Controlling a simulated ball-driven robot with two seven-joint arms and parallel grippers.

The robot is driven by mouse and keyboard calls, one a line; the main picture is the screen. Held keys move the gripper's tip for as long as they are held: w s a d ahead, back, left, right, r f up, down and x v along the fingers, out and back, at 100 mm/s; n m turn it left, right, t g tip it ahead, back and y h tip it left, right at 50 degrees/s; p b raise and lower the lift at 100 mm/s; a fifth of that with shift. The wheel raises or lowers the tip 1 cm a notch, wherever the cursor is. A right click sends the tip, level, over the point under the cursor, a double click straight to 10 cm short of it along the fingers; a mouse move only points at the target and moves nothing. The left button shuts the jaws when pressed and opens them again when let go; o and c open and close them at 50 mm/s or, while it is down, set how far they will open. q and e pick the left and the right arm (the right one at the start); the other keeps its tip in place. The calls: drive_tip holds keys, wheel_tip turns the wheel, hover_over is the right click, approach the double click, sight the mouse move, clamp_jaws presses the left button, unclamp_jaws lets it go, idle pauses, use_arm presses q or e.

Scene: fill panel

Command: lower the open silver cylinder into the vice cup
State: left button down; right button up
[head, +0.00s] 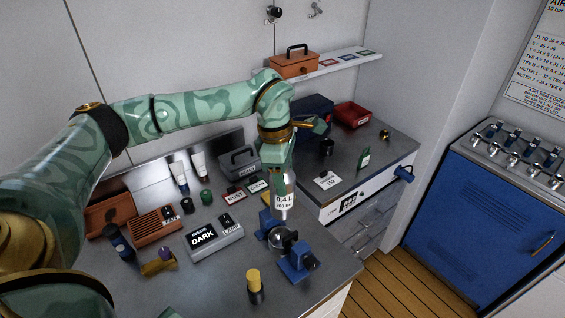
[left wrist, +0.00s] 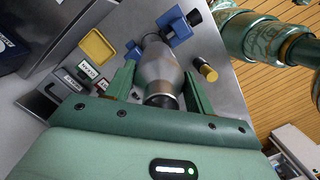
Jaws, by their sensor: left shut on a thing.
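My left gripper (head: 280,176) is shut on the silver cylinder (head: 284,203), which carries a "0.4 L 300 bar" label. It holds the cylinder roughly upright above the blue vice (head: 297,262). In the left wrist view the cylinder (left wrist: 158,68) sits between the two green fingers of my left gripper (left wrist: 160,84), and its far end points toward the blue vice (left wrist: 176,26). The vice cup (head: 280,238) lies between the blue jaws, just below the cylinder; I cannot tell whether they touch.
A grey box with "DARK" and "LIGHT" labels (head: 214,236) stands left of the vice. A black post with a yellow top (head: 254,284) stands in front. "RUST" and "CLEAN" cards (head: 234,194) lie behind. The bench's right front edge is near the vice.

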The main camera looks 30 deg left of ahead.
use_arm(q)
drive_tip(key=n, duration=0.2)
drive_tip(key=w+n, duration=0.1)
drive_tip(key=shift+a+r, duration=0.25)
drive_tip(key=shift+a, duration=0.15)
drive_tip(key=shift+a+n+t, duration=0.1)
drive_tip(key=shift+n+t, duration=0.2)
drive_tip(key=shift+n, duration=0.7)
drive_tip(key=shift+r+p, duration=0.1)
drive_tip(key=shift+p, duration=0.25)
drive_tip(key=shift+f+b, duration=1.7)
drive_tip(key=shift+f, duration=1.3)
drive_tip(key=shift+p, duration=0.75)
